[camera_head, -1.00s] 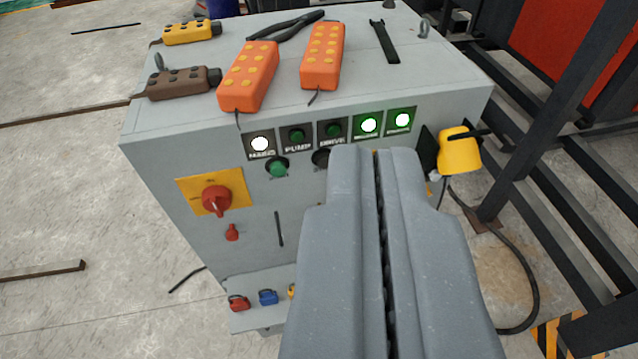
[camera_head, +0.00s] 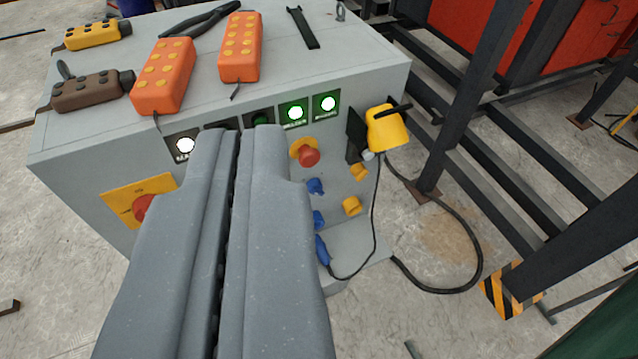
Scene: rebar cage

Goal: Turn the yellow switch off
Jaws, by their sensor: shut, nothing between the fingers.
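My gripper (camera_head: 243,135) is shut and empty. Its fingers cover the middle of the grey cabinet's (camera_head: 330,80) front, with the tips over the lamp row. A yellow box-like part with a black lever (camera_head: 385,130), which looks like a yellow switch, sits at the cabinet's right edge, right of the fingertips and apart from them. A red rotary knob (camera_head: 143,207) on a yellow plate (camera_head: 155,187) is partly hidden behind the left finger. Two small yellow fittings (camera_head: 351,205) are low on the front's right part. I cannot tell which lever position is off.
The white lamp (camera_head: 185,145) and two green lamps (camera_head: 293,113) are lit. A red mushroom button (camera_head: 308,156) and blue plugs (camera_head: 318,220) are right of my fingers. Orange remotes (camera_head: 165,72) and tools lie on top. A black cable (camera_head: 478,270) loops near dark steel posts at right.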

